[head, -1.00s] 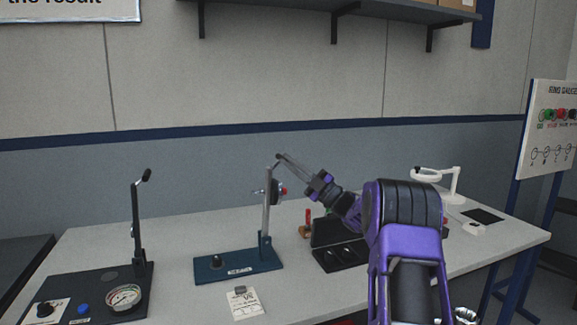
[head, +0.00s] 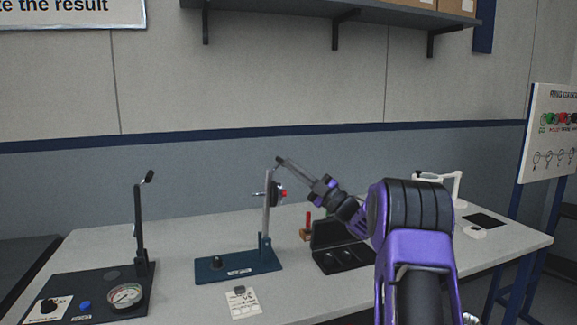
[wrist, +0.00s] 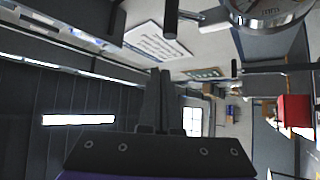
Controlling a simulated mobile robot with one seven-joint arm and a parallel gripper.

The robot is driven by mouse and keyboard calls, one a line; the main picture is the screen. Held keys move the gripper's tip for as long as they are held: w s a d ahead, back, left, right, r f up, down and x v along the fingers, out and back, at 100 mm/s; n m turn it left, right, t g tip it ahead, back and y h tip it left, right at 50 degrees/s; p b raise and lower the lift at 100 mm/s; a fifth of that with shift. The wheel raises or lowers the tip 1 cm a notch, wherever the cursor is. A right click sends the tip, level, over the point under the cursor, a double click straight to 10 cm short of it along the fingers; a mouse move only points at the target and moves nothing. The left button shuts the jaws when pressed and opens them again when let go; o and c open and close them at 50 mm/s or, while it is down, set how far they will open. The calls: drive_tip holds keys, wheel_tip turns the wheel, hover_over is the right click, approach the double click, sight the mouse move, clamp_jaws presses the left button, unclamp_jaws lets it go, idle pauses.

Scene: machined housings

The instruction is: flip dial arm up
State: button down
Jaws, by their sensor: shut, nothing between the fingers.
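The dial stand has a blue base (head: 238,265) on the table and a grey arm (head: 266,212) standing upright from its right end. A round dial (head: 277,194) with a red part sits near the top of the arm, seen edge-on. Its face and metal rim (wrist: 268,14) show at the top right of the wrist view. My gripper (head: 279,161) is shut and empty, with its fingertips just above and right of the arm's top. I cannot tell if they touch it. The shut fingers (wrist: 160,75) also show in the wrist view.
Left stands a black-based device (head: 85,290) with an upright lever (head: 139,220) and gauge. A label card (head: 243,302) lies in front of the blue base. An open black case (head: 342,256) lies to its right. A white lamp-like stand (head: 455,185) is farther right.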

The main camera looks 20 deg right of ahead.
drive_tip(key=v, duration=0.5)
drive_tip(key=shift+s, duration=0.25)
